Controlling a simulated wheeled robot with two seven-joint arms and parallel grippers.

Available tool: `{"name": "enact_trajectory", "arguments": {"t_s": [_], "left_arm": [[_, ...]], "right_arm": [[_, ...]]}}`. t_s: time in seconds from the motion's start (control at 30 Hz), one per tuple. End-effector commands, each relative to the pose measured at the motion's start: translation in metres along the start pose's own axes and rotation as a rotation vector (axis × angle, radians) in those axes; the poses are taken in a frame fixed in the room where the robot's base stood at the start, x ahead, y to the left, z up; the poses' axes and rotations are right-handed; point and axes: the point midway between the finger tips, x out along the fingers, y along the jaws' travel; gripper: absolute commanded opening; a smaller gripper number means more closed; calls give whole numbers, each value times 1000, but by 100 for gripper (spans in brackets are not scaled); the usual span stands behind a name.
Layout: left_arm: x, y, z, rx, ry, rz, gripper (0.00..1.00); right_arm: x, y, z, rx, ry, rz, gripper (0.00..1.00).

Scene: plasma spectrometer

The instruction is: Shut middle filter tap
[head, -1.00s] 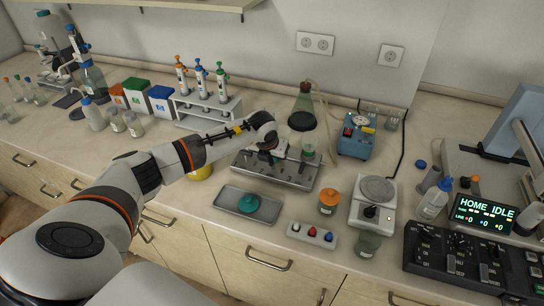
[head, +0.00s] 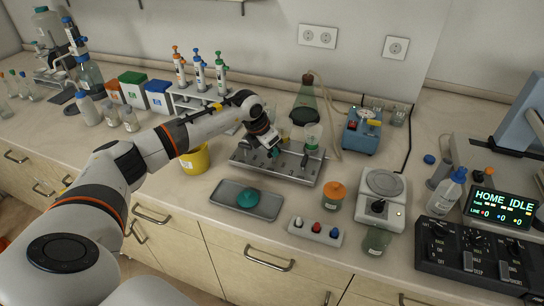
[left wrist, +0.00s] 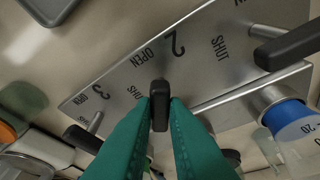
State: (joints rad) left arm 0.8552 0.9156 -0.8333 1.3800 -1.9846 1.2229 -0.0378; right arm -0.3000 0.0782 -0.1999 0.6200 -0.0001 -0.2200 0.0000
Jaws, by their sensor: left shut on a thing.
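The metal filter manifold (head: 300,174) stands on the bench, with taps along its front. In the left wrist view, its plate (left wrist: 205,75) carries the numbers 2 and 3 and the words OPEN and SHUT. The black middle tap handle (left wrist: 160,97), below the 2, lies between the green fingertips of my left gripper (left wrist: 160,115), which is shut on it. My left gripper (head: 273,150) also shows in the head view, reaching down to the manifold. The fingers partly hide the plate, and I cannot tell the tap's exact setting. My right gripper is not in view.
Another black tap handle (left wrist: 288,46) and a blue-banded vessel (left wrist: 290,115) are close by in the wrist view. A green-based cup (head: 312,135) stands on the manifold. A grey tray (head: 268,206), an amber jar (head: 333,196) and a scale (head: 376,209) are in front and right.

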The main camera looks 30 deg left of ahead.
Motion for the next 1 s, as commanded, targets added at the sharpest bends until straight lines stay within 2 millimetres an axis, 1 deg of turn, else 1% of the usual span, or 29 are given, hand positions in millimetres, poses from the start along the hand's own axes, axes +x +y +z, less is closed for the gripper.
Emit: {"name": "enact_trajectory", "arguments": {"t_s": [0.03, 0.4, 0.7, 1.0], "left_arm": [[4, -2, 0, 38, 5, 14, 0], [3, -5, -1, 362, 6, 149, 0], [2, -7, -3, 618, 5, 255, 0], [2, -9, -5, 818, 4, 335, 0]], "right_arm": [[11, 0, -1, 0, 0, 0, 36], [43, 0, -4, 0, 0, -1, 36], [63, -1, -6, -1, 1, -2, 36], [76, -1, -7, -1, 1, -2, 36]]}}
